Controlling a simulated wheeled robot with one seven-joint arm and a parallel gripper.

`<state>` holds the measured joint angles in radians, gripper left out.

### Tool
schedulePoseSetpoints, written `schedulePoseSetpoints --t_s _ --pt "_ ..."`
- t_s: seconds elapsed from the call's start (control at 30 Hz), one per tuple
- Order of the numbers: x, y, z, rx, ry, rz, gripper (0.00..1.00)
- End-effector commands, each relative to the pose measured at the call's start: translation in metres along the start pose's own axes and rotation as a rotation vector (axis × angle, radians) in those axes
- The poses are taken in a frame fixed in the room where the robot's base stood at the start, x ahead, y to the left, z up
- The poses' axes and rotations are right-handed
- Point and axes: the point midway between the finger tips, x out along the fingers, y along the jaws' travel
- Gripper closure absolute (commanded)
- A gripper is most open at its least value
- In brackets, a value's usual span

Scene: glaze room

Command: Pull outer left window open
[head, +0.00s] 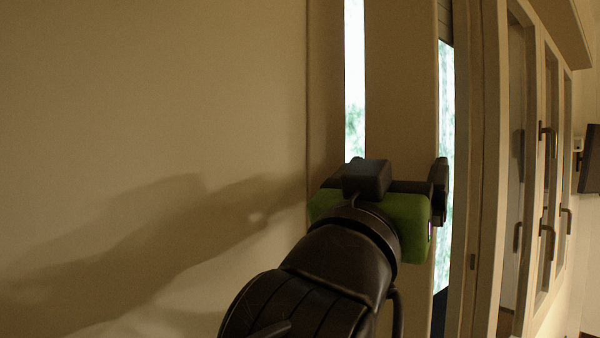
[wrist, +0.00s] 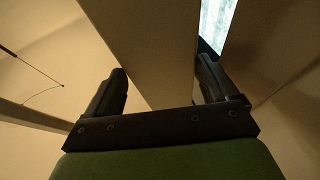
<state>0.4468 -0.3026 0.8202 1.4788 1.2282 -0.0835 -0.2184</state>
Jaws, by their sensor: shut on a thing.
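The outer left window shows as an upright beige sash (head: 400,90) in the head view. Bright outdoor light shows in strips on both sides of it. My gripper (head: 400,188) is at the sash, low in the picture, with one dark finger visible on the sash's right side; my wrist hides the other finger's contact. In the wrist view the sash (wrist: 145,45) runs between the two fingers of my gripper (wrist: 162,78), and the gripper is shut on it. No handle of this window is visible.
A plain wall (head: 150,90) fills the left, with my arm's shadow on it. On the right are more framed windows (head: 518,120) with dark handles (head: 547,135), and a dark screen (head: 590,160) at the far right edge.

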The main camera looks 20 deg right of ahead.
Motion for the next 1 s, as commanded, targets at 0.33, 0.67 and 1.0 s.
schedulePoseSetpoints --t_s 0.33,0.67,1.0 --pt "0.0 0.001 -0.001 -0.003 0.005 0.001 0.0" --pt "0.013 0.001 -0.03 0.002 0.005 0.004 0.0" --pt "0.039 0.0 -0.093 -0.001 0.005 0.003 0.0"
